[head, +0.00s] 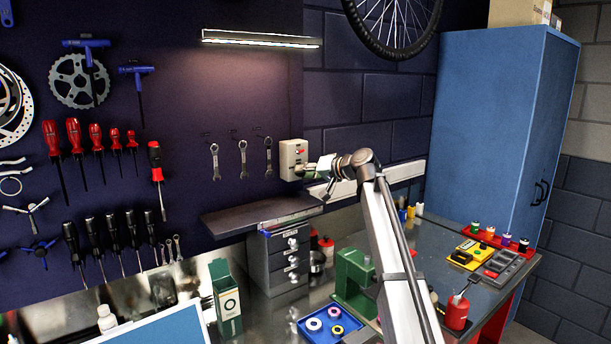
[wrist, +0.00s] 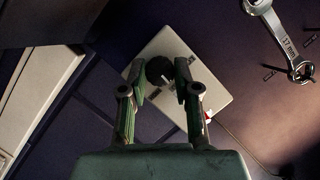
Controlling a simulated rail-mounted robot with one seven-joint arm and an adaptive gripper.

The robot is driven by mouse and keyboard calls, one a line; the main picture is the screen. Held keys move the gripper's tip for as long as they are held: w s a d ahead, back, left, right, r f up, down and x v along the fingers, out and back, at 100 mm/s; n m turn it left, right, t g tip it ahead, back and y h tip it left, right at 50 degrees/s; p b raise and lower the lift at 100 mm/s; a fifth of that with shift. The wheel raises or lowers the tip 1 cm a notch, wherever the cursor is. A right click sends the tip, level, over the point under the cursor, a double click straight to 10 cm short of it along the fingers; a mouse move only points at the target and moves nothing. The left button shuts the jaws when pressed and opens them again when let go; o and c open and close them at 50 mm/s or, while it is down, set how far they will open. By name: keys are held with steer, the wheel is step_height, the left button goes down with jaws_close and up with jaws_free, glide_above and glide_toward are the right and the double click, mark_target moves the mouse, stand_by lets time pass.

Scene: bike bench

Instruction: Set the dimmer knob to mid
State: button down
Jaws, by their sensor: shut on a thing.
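The dimmer is a pale box (head: 291,152) mounted on the dark wall panel, to the right of the hanging wrenches. In the wrist view its plate (wrist: 214,84) appears tilted, with a round black knob (wrist: 159,70) between my fingertips. My gripper (wrist: 163,82) is shut on the knob, one finger at each side. A pale line shows on the knob, but its setting is too small to read. A small red part (wrist: 207,116) shows near the plate's edge. In the head view my gripper (head: 309,168) reaches the box from the right and the knob is hidden.
A lit lamp bar (head: 262,40) is above the box. A dark shelf (head: 260,212) and a grey drawer unit (head: 280,262) are below it. Wrenches (head: 242,158) hang close on the left. A green press (head: 352,280) stands on the bench under my arm.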

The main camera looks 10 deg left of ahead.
stand_by(0.5)
steer(key=c, duration=0.8)
jaws_free()
steer(key=shift+c, duration=0.2)
steer(key=v, duration=1.2)
